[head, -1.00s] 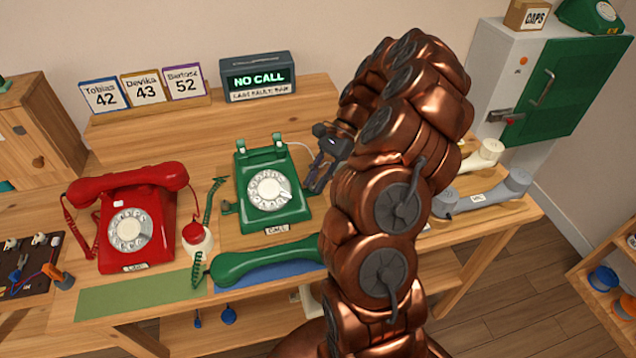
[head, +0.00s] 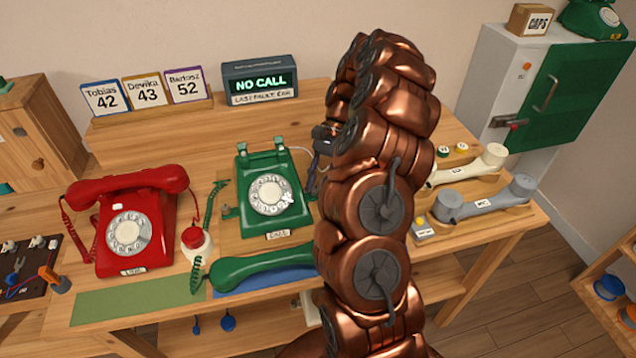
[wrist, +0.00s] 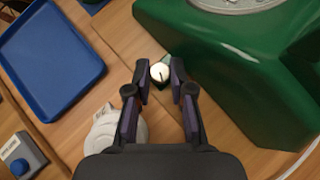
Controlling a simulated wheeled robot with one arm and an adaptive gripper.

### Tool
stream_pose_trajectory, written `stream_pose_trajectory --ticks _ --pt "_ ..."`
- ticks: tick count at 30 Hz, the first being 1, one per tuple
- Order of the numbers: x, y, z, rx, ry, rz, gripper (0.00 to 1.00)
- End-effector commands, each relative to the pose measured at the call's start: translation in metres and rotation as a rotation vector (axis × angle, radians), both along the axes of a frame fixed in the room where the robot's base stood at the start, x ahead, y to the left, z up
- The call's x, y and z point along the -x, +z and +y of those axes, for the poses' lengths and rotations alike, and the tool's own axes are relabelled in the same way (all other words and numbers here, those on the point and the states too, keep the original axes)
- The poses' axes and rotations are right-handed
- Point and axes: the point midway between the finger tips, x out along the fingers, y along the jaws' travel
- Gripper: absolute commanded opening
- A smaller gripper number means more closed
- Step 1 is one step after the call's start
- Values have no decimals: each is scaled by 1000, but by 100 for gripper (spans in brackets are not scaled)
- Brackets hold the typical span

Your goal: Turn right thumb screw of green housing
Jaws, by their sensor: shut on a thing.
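The green housing (head: 243,222) is a dial phone standing on the bench, its dial facing up; it also shows at the right in the wrist view (wrist: 235,80). Its right thumb screw (wrist: 159,73) has a pale round head with a dark line, beside the housing wall. My gripper (wrist: 160,74) is shut on this screw, with one finger on either side of its head. In the head view my gripper (head: 316,178) is at the housing's right side, partly behind my arm, and the right screw is hidden there. A left thumb screw (head: 230,212) shows on the other side.
The green handset (head: 262,266) lies in front of the housing. A red phone (head: 130,230) stands to the left. Grey (head: 484,203) and cream handsets lie to the right. In the wrist view a blue tray (wrist: 50,65) and a white round part (wrist: 103,128) are near my gripper.

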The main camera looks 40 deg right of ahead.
Motion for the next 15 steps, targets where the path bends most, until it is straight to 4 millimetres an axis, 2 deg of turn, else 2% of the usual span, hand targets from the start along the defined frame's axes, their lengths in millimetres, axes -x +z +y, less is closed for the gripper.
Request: stream_pose_trajectory --ticks 2,3,9,15 --pt "0 0 0 1 0 1 0" --pt "0 0 0 0 -1 1 26" --pt "0 0 0 0 -1 1 47" --pt "0 0 0 0 -1 -1 48"
